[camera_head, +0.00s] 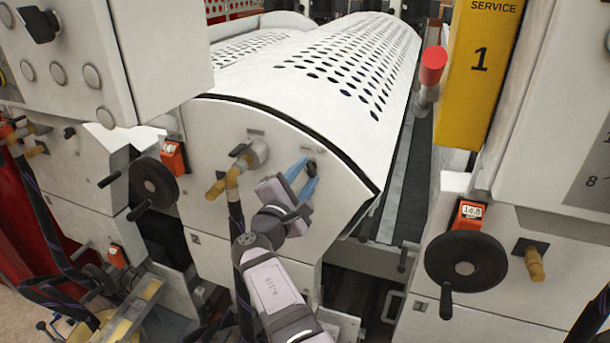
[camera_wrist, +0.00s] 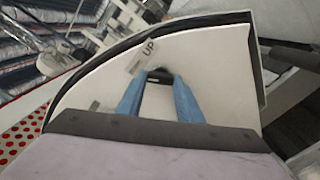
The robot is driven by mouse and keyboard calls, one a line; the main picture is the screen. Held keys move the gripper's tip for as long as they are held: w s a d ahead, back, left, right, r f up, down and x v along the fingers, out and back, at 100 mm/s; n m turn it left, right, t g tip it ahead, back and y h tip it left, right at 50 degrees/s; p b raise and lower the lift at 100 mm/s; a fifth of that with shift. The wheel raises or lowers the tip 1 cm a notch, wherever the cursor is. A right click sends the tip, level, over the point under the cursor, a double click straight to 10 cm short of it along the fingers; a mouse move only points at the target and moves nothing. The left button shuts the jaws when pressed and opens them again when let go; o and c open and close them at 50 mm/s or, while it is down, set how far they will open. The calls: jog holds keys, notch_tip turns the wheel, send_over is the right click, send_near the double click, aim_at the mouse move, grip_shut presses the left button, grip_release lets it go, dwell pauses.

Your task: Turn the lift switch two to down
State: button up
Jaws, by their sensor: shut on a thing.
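The lift switch, a small black knob (camera_head: 311,167), sits on the white curved end panel of the machine cover. It also shows in the wrist view (camera_wrist: 160,75), beside a label (camera_wrist: 147,52) reading "UP". My gripper (camera_head: 308,172) has its two blue fingers on either side of the knob, with the tips at the panel. In the wrist view the gripper (camera_wrist: 161,80) is shut on the knob, one finger to its left and one to its right. The fingers partly hide the knob, so its exact turn angle is hard to tell.
A brass valve fitting (camera_head: 240,165) with a dark hose stands left of my gripper. A black handwheel (camera_head: 152,183) is farther left and another handwheel (camera_head: 466,262) is at the right.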

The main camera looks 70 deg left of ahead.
jog(key=o, duration=1.1)
jog(key=shift+b+v, duration=3.7)
